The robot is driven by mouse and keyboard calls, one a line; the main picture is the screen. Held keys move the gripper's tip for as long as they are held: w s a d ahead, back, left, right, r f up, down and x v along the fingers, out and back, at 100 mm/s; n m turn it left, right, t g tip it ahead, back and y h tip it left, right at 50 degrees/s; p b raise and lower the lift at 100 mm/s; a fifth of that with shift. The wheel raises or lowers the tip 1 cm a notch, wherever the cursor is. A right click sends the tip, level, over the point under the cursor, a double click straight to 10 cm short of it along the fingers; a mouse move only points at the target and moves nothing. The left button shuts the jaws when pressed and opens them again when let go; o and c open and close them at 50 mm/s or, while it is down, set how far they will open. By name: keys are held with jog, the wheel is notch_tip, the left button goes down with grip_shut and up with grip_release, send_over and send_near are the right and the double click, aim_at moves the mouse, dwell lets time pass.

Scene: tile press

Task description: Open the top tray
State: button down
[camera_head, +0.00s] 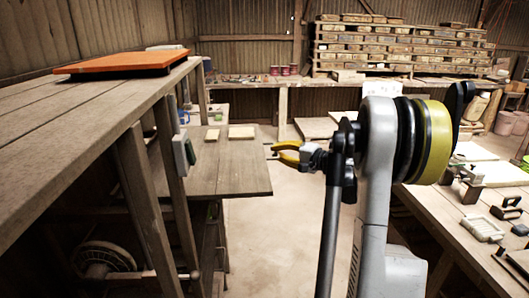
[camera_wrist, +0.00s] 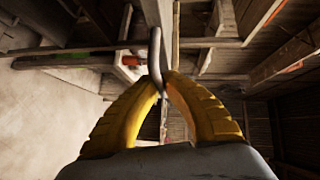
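No part is plainly marked as the top tray, and I cannot tell which one it is. A flat black piece with an orange top (camera_head: 125,62) lies on the high wooden bench at the left of the head view. A lower wooden board (camera_head: 232,178) bears two pale tiles (camera_head: 241,132). My gripper (camera_head: 273,151) has yellow fingers and is in mid-air, right of the board, pointing left. In the wrist view its fingertips (camera_wrist: 166,74) meet, with nothing clearly held. A grey bent rod (camera_wrist: 155,42) shows by the tips; I cannot tell its distance.
The high wooden bench (camera_head: 75,118) and its posts stand close at the left. A grey-green box (camera_head: 183,152) is on a post. A workbench (camera_head: 450,215) with tools and blocks is at the right. The concrete floor (camera_head: 270,235) between them is clear.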

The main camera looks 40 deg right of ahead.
jog(key=shift+s+d, duration=0.25)
jog(key=shift+d, duration=0.2)
jog(key=c, duration=1.5)
grip_release()
jog(key=shift+w, duration=0.1)
jog(key=shift+c, duration=0.2)
jog(key=v, duration=1.2)
